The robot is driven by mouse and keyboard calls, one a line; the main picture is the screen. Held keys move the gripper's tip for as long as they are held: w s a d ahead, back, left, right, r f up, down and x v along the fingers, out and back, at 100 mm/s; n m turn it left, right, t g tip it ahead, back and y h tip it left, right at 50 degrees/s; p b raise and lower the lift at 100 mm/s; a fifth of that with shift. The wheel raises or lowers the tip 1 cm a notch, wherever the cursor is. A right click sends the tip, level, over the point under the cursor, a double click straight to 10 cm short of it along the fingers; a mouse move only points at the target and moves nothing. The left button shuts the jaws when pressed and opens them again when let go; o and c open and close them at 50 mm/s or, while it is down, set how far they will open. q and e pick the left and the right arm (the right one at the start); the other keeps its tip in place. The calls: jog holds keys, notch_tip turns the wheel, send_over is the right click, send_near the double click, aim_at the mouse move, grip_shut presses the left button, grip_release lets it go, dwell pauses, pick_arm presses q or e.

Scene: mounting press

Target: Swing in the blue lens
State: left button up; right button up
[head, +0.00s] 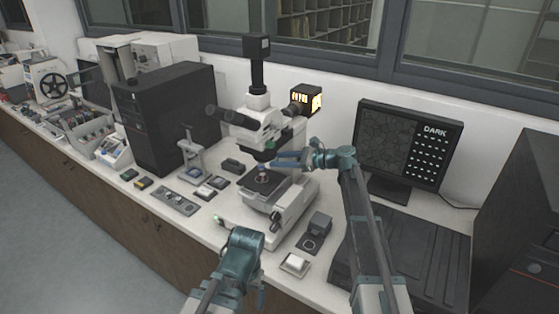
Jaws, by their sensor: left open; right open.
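The microscope (247,120) stands in the middle of the bench, with a dark square stage (262,182) low on its front. My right gripper (271,165) reaches in from the right, just under the microscope's nosepiece and above the stage. It is open, and its fingers partly hide the lenses. A small bluish tip shows at the fingers; I cannot tell whether it is the blue lens or part of the gripper, nor whether they touch. A green patch (270,145) shows on the nosepiece. My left gripper (220,221) is open and low, in front of the microscope at the bench's front edge.
A monitor (405,150) at the right shows a dark picture and the word DARK. A black tower (165,120) stands left of the microscope, with small devices (207,188) between. A lamp box (306,98) glows behind. A white-topped box (295,263) sits near the front edge.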

pick_arm(q)
notch_tip(320, 180, up, 3)
jog(key=p, duration=0.2)
jog(key=shift+f+p, duration=0.15)
jog(key=shift+p, duration=0.2)
pick_arm(e)
jog(key=v, duration=1.3)
jog(key=shift+d, duration=0.4)
jog(key=shift+s, duration=0.15)
